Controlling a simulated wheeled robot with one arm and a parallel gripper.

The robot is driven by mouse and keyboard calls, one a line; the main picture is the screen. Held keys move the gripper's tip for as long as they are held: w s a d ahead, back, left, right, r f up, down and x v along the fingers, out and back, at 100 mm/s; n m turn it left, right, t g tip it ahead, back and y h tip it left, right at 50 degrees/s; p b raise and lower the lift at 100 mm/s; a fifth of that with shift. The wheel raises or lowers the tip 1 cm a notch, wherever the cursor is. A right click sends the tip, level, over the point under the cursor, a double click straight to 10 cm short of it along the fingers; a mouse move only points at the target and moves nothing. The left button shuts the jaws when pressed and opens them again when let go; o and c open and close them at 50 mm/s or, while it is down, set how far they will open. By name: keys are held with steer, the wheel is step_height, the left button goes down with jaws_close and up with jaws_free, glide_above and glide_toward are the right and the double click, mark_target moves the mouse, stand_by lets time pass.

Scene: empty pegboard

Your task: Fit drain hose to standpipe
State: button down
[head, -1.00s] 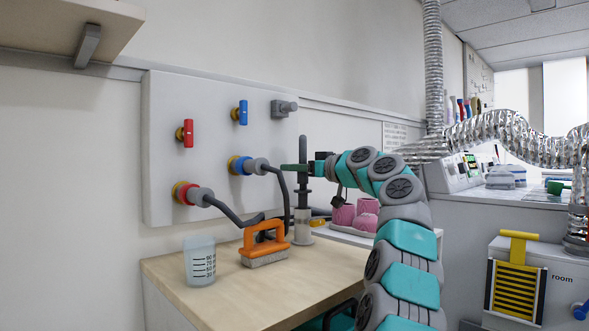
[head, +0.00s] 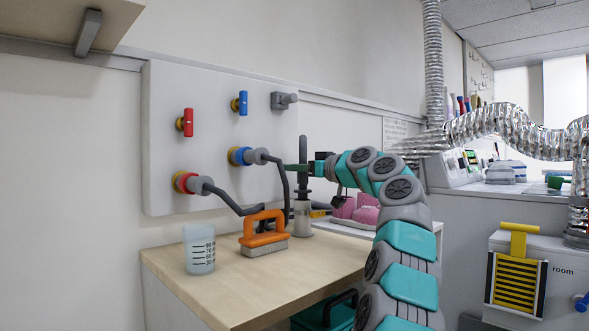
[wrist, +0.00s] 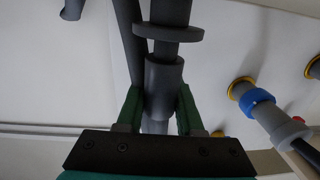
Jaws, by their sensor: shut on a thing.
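My gripper (head: 303,168) has its green jaws shut on the dark grey drain hose end (head: 303,150). The hose end is upright, directly above the grey standpipe (head: 302,215) on the table. The wrist view shows the jaws (wrist: 158,108) on either side of the hose end's grey cylinder (wrist: 164,80), with a round flange (wrist: 168,33) beyond it. The flange is close over the standpipe top. I cannot tell how far the tip is inside.
An orange-handled brush (head: 264,232) and a clear beaker (head: 199,250) stand on the wooden table (head: 240,285), left of the standpipe. Inlet hoses run from the red-collared (head: 184,182) and blue-collared (head: 240,156) wall taps. Pink objects (head: 355,208) sit behind.

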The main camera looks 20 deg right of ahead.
steer(key=shift+f+b, duration=0.85)
steer(key=shift+f, duration=0.15)
steer(key=shift+c, duration=2.3)
jaws_free()
steer(key=shift+b+v, duration=1)
steer(key=shift+v, duration=2.85)
steer(key=shift+s, duration=0.1)
